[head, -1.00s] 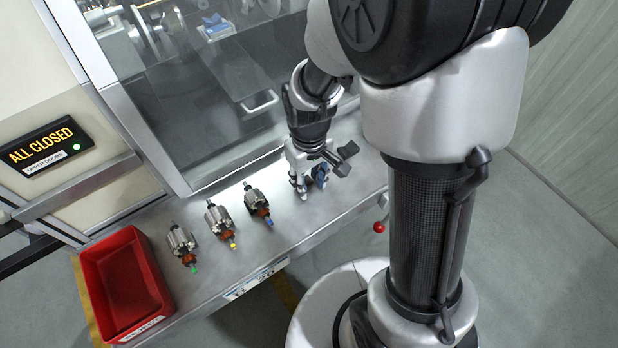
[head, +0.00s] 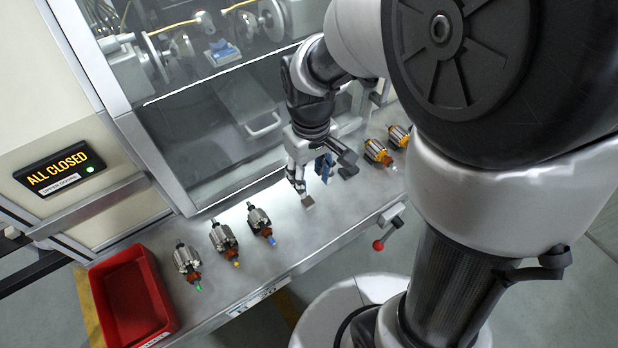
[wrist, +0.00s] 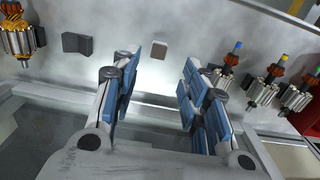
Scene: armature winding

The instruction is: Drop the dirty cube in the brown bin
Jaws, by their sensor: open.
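Two small blocks lie on the metal bench. A taupe cube (head: 307,202) is just in front of my gripper (head: 311,179); in the wrist view the cube (wrist: 158,50) shows past the fingertips. A dark grey block (head: 348,172) lies to its right, and it shows at upper left in the wrist view (wrist: 77,44). I cannot tell for sure which is the dirty cube. My gripper is open, its blue-padded fingers (wrist: 173,62) apart with nothing between them. No brown bin is in view; a red bin (head: 92,290) with a reject label is at lower left.
Copper-wound armatures (head: 377,152) are at right. The closed glass door (head: 215,130) of the machine is behind. A red-knobbed lever (head: 378,245) sticks out at the bench's front edge.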

